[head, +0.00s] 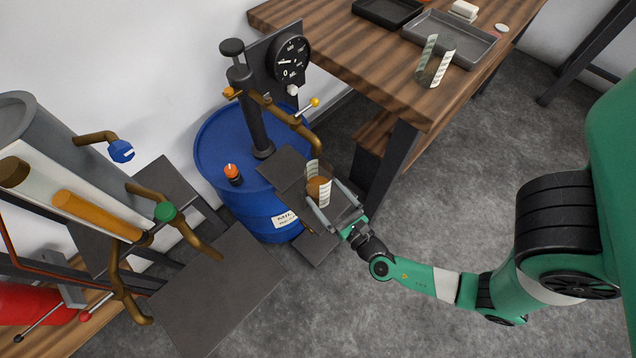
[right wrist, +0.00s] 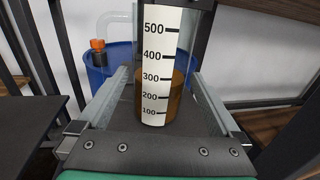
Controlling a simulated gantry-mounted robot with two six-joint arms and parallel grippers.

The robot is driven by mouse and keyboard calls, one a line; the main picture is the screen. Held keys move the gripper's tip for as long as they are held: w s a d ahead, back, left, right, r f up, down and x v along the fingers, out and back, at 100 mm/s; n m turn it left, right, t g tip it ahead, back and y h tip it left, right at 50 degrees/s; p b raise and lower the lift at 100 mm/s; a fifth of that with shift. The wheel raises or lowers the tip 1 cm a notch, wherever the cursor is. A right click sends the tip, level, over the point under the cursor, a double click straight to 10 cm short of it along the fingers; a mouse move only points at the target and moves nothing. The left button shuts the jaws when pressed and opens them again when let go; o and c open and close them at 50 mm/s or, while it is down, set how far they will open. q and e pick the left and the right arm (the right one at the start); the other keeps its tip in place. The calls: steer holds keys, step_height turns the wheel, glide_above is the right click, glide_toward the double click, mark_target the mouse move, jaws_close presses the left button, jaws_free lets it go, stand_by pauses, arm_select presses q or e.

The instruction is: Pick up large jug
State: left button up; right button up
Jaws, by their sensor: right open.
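A clear measuring jug (head: 313,170) with a white scale strip and brown liquid in it stands on a dark shelf in front of the blue drum. In the right wrist view the jug (right wrist: 163,65) is upright, its scale reads up to 500, and the liquid lies around the 300 mark. My right gripper (head: 323,191) is open, with a finger on each side of the jug and gaps between. A second clear jug (head: 436,62), seemingly empty, stands on the wooden table. I cannot tell for sure which jug is larger. My left gripper is not in view.
A brass spout (head: 318,142) hangs just behind the jug, from the dark pump post (head: 255,110) on the blue drum (head: 215,150). The wooden table (head: 350,60) carries grey trays (head: 450,40). A dark platform (head: 225,290) lies to the left. The grey floor below is clear.

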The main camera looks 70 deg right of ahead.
steer(key=shift+w+d+f, duration=0.1)
steer(key=shift+w+d, duration=0.5)
steer(key=shift+w, duration=0.15)
steer(key=shift+w+d+b, duration=0.15)
steer(key=shift+w+b, duration=0.05)
steer(key=shift+b, duration=0.1)
steer(key=b+x, duration=0.1)
steer(key=x, duration=0.3)
steer(key=shift+f, duration=0.1)
steer(key=shift+w+d, duration=0.15)
steer(key=shift+w, duration=0.15)
steer(key=shift+s, duration=0.1)
steer(key=shift+c, duration=0.9)
jaws_close()
